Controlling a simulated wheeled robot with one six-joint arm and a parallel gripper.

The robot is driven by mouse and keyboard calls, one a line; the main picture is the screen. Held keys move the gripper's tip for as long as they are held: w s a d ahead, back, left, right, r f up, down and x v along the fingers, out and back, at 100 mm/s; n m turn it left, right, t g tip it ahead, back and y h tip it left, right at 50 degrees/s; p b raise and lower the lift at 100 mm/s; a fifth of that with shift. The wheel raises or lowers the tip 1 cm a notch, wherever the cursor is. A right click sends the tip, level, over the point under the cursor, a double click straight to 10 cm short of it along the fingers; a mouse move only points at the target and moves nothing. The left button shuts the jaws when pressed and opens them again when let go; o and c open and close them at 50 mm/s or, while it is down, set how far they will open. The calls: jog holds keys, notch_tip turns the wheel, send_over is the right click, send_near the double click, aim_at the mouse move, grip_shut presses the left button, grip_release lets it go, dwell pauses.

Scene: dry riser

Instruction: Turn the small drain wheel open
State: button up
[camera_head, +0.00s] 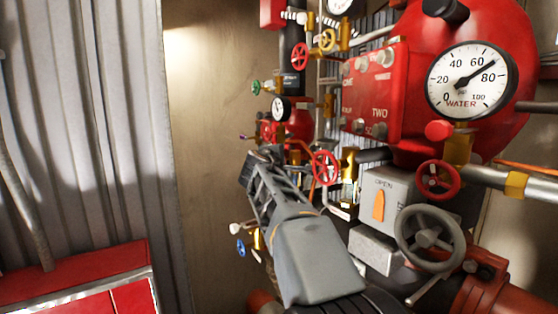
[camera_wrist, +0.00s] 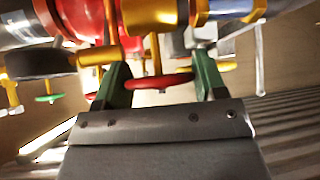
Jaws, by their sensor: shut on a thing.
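A small red wheel (camera_wrist: 158,80) on a brass stem shows nearly edge-on in the wrist view. It sits between the two green fingers of my gripper (camera_wrist: 162,76), which is shut on its rim. In the head view my gripper (camera_head: 262,155) reaches away from me into the pipework. Its fingertips and the wheel they hold are hidden or too small to tell there. I cannot tell the wheel's turned position.
Right of my gripper are a red handwheel (camera_head: 325,167), a grey lever box (camera_head: 385,193) and a large grey handwheel (camera_head: 430,238). A blue wheel (camera_head: 240,247) is below left. A green wheel (camera_wrist: 48,98) shows in the wrist view. Bare wall (camera_head: 205,150) lies left.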

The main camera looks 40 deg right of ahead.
jog(key=n+g+y, duration=0.1)
jog(key=n+g, duration=0.1)
jog(key=shift+n+g+y, duration=0.3)
jog(key=shift+y, duration=0.1)
jog(key=shift+n+g+y, duration=0.5)
jog(key=shift+n+g, duration=0.4)
jog(key=shift+g, duration=0.5)
jog(key=o, duration=0.9)
